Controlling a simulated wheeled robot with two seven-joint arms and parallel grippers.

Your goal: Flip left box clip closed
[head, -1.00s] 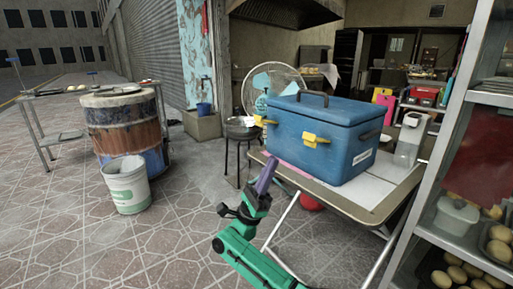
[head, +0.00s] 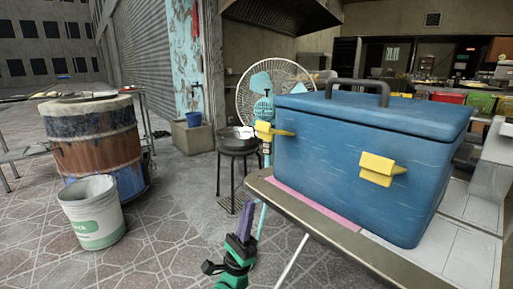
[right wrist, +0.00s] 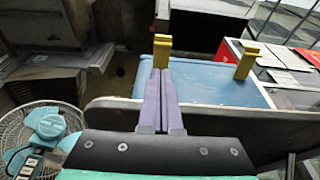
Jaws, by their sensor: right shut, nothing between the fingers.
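The blue box (head: 350,165) stands on the table with its lid down. Its left yellow clip (head: 270,131) sticks outward from the front face. The right yellow clip (head: 382,169) is farther right on the same face. In the right wrist view the left clip (right wrist: 162,50) shows just beyond my fingertips, with the right clip (right wrist: 246,62) to its right. My right gripper (head: 246,212), with purple fingers, is shut and empty, below and left of the box, apart from it. Its shut fingers (right wrist: 160,78) line up with the left clip in the wrist view. My left gripper is not in view.
The table (head: 330,236) edge lies between my right gripper and the box. A fan (head: 262,95) and a stool (head: 237,148) stand behind to the left. A rusty barrel (head: 100,145) and a white bucket (head: 92,212) are far left. Paved floor is clear between.

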